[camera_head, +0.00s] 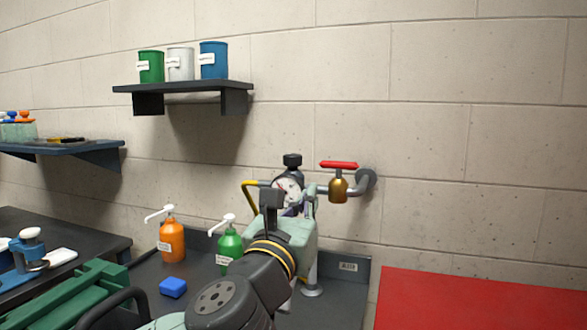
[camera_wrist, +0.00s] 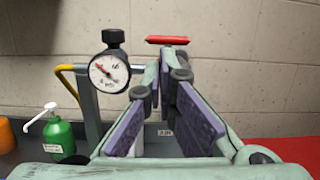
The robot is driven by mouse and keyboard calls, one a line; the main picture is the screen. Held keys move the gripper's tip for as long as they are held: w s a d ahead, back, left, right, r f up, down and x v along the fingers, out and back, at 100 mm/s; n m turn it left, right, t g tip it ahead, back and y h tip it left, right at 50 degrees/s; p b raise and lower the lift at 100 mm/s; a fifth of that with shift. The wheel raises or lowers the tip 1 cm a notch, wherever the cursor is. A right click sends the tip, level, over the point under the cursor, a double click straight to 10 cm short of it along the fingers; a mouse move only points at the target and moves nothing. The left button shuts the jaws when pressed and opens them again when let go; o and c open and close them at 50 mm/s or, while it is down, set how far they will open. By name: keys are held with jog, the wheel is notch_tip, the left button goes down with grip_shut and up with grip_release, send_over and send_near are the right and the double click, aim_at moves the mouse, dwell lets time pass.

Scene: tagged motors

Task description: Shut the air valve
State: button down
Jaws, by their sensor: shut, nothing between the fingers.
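The air valve has a brass body (camera_head: 338,188) with a red handle (camera_head: 338,165) on top, on a grey pipe (camera_head: 366,182) from the wall. The handle lies left to right, roughly along the pipe. My gripper (camera_head: 306,203) is just left of and below the handle, apart from it in the picture. In the wrist view the red handle (camera_wrist: 167,40) shows beyond and above my fingertips (camera_wrist: 172,68), and the fingers hide the brass body. My gripper is shut and empty. A round pressure gauge (camera_wrist: 109,72) with a black knob stands left of my fingers.
A yellow hooked bar (camera_head: 248,195) stands left of the gauge. Orange (camera_head: 172,242) and green (camera_head: 230,246) pump bottles and a blue block (camera_head: 173,287) stand on the dark bench. A shelf (camera_head: 185,88) holds cans. Wall right of the valve is clear above a red surface (camera_head: 480,300).

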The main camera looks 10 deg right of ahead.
aim_at(330, 167)
jog(key=p+x, duration=0.1)
jog(key=x, duration=0.3)
jog(key=p+x, duration=0.2)
jog(key=x, duration=0.2)
jog(key=f+p+x, duration=0.1)
jog(key=p+x, duration=0.1)
jog(key=x, duration=0.3)
jog(key=shift+w+d+r, duration=0.1)
jog(key=shift+w, duration=0.1)
jog(key=shift+w+d, duration=0.25)
jog(key=shift+w, duration=0.15)
